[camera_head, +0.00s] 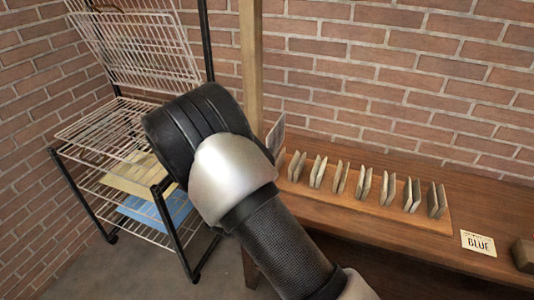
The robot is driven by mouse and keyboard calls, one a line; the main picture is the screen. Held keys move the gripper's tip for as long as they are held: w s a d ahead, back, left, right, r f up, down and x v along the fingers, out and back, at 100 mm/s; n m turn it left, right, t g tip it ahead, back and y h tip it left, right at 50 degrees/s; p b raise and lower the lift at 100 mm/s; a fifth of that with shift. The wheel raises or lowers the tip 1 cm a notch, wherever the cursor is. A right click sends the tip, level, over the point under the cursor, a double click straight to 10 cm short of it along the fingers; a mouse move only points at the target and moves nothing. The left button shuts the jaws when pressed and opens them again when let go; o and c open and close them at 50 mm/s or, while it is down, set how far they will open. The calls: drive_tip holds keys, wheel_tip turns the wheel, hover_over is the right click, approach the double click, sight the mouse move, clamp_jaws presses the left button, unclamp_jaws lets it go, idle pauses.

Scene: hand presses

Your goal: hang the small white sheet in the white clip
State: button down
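My arm crosses the middle of the view, and its dark, thick wrist end hides my gripper. A thin pale grey panel (276,134) shows upright just right of the wrist, partly covered by it; I cannot tell whether it is the small white sheet, or whether it is held. I can make out no white clip for certain. Several grey paired upright plates (363,183) stand in a row along a wooden strip (345,207) on the table; I cannot tell whether these are clips.
A wire rack (105,130) stands at left, with a yellow sheet (135,174) and a blue sheet (158,209) on lower shelves. A wooden post (250,60) rises behind my arm.

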drive_tip(key=shift+p+v, duration=0.35)
drive_tip(key=shift+v, duration=2.5)
drive_tip(key=shift+d, duration=0.1)
drive_tip(key=s+d+r+m+g+h, duration=0.3)
drive_tip(key=d+h, duration=0.1)
drive_tip(key=d, duration=0.5)
drive_tip(key=s+d+r+m+g+h, duration=0.3)
drive_tip(key=d+h, duration=0.1)
drive_tip(key=d, duration=0.5)
wheel_tip(320, 180, up, 11)
drive_tip(key=n+t+y+p, duration=0.4)
drive_tip(key=y+p, duration=0.1)
drive_tip(key=p, duration=1.3)
drive_tip(key=shift+s+r+t+p, duration=0.2)
drive_tip(key=shift+t+p, duration=0.1)
drive_tip(key=shift+t, duration=0.1)
